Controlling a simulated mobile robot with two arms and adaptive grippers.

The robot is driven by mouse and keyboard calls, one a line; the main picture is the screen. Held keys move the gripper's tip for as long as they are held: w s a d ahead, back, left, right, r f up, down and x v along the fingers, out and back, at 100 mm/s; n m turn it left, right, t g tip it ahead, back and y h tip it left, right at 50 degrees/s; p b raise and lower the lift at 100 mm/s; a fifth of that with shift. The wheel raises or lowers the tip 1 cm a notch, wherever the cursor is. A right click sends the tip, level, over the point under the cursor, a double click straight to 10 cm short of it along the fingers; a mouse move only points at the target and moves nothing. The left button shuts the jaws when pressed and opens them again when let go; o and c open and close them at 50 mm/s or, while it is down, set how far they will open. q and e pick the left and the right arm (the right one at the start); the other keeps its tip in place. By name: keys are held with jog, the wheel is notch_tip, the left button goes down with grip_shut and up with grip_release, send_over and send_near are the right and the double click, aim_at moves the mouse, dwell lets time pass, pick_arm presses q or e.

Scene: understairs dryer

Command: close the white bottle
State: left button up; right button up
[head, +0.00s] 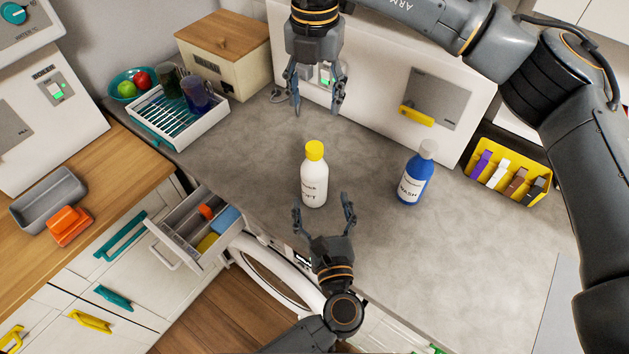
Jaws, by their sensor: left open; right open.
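The white bottle (314,182) stands upright on the grey counter, with a yellow cap (314,150) on its top. I cannot tell whether the cap is tight or loose. My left gripper (324,205) is open, with its fingers spread just in front of the bottle's lower part. No contact with the bottle is clear. My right gripper (318,108) is open and points down, above and behind the bottle in the picture. Its fingers are empty and apart from the cap.
A blue bottle (415,178) with a grey cap stands to the right. A dish rack (176,122) with mugs is at the back left. An open drawer (190,228) juts out at the front left. A yellow bin (506,172) is at the right. Counter between the bottles is clear.

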pick_arm(q)
jog(key=shift+s+d, duration=0.15)
jog(key=shift+s, duration=0.55)
jog(key=shift+s+d, duration=0.1)
jog(key=shift+s, duration=0.55)
